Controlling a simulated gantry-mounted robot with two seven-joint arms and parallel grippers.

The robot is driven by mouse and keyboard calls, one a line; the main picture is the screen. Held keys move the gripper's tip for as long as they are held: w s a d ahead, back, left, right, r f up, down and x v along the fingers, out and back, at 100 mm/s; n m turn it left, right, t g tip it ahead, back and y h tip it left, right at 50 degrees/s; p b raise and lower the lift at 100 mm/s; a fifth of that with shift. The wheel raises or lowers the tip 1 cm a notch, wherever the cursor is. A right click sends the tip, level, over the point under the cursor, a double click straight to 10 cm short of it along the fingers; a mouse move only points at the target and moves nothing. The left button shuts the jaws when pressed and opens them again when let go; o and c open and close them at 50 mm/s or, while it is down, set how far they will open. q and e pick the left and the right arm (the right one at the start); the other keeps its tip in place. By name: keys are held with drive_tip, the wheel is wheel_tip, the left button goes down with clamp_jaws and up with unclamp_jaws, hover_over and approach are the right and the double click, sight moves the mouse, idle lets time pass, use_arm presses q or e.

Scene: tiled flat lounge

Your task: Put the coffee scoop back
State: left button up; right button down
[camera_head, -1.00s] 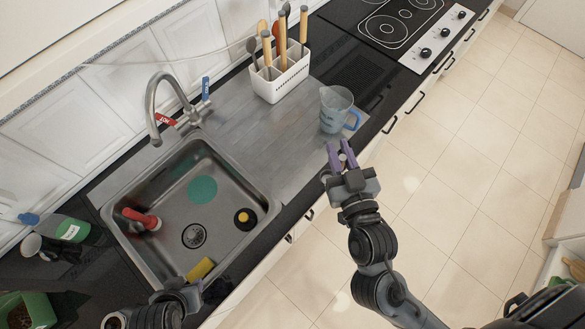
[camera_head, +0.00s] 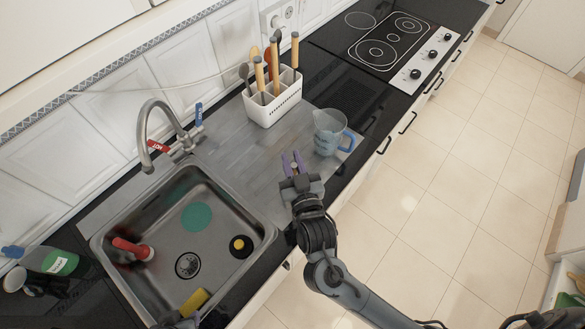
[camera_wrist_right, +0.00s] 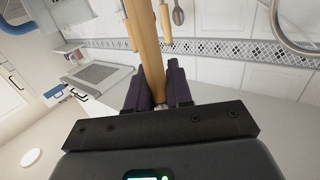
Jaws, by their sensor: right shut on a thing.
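My right gripper (camera_head: 292,162) is over the steel drainboard, left of the measuring jug and in front of the utensil holder. It is shut on a wooden handle, which I take to be the coffee scoop (camera_wrist_right: 150,50). In the right wrist view the handle runs from between the dark fingers to the top edge; its other end is out of view. In the head view it is barely visible between the purple fingers. The white utensil holder (camera_head: 275,112) holds several wooden-handled utensils upright. Only a bit of my left arm shows at the bottom edge; its fingers are unclear.
A clear jug with a blue handle (camera_head: 327,134) stands on the right of the steel drainboard (camera_head: 240,160). The sink (camera_head: 165,270) and the curved tap (camera_head: 146,130) are on the left. The hob (camera_head: 390,42) is at the back right. Bare drainboard lies between gripper and holder.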

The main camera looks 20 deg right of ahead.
use_arm(q)
drive_tip(key=shift+f, duration=0.3)
use_arm(e)
wheel_tip(320, 180, down, 3)
drive_tip(key=shift+f, duration=0.15)
use_arm(q)
drive_tip(key=shift+a, duration=0.15)
use_arm(e)
drive_tip(key=shift+f, duration=0.25)
drive_tip(key=c, duration=1)
unclamp_jaws()
drive_tip(key=shift+f, duration=0.15)
